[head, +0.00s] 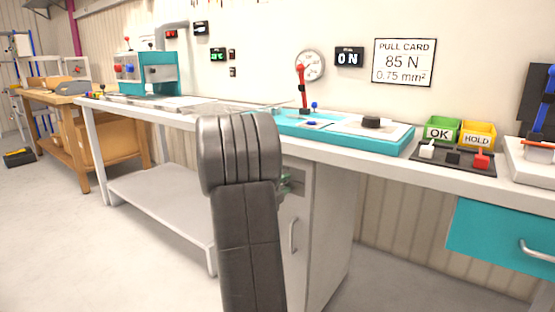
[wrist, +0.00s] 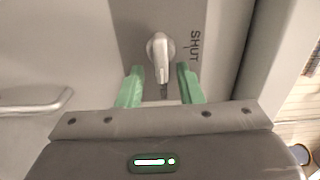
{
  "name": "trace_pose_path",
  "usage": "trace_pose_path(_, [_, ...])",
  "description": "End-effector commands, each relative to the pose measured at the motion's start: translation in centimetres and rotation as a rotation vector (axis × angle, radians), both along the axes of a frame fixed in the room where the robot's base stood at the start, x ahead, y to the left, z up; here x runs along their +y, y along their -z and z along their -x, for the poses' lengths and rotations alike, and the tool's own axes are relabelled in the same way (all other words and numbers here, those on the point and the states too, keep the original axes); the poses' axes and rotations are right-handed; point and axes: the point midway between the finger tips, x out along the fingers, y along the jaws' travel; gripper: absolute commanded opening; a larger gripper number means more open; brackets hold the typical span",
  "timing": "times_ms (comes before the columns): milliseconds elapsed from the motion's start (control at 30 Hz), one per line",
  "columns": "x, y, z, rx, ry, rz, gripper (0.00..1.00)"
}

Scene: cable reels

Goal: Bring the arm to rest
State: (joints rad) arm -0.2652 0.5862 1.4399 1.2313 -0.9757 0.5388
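My arm (head: 240,200) rises in the middle of the head view, in front of the bench, and hides most of my gripper. Only a bit of green finger shows past its right side, by the grey cabinet. In the wrist view my gripper (wrist: 160,78) has its two green fingers apart, with nothing held. A pale turn knob (wrist: 160,46) on a grey panel marked SHUT lies ahead of the fingers. The knob's lower end appears between the fingertips, with a gap on both sides. I cannot tell the depth between them.
The grey cabinet (head: 325,220) under the bench has a bar handle (head: 293,235), also in the wrist view (wrist: 40,101). The bench top carries a teal tester (head: 385,138), a green OK bin (head: 440,130) and a yellow HOLD bin (head: 478,134).

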Motion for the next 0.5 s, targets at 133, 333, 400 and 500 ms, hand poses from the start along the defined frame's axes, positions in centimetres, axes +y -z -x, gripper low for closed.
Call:
trace_pose_path(133, [0.25,-0.98,0.08,0.074,-0.003,0.097,0.33])
trace_pose_path(333, [0.3,-1.25,0.08,0.167,-0.003,0.225,0.33])
trace_pose_path(400, [0.33,-1.33,0.07,0.199,-0.003,0.269,0.33])
trace_pose_path(500, [0.4,-1.45,0.02,0.244,-0.004,0.331,0.33])
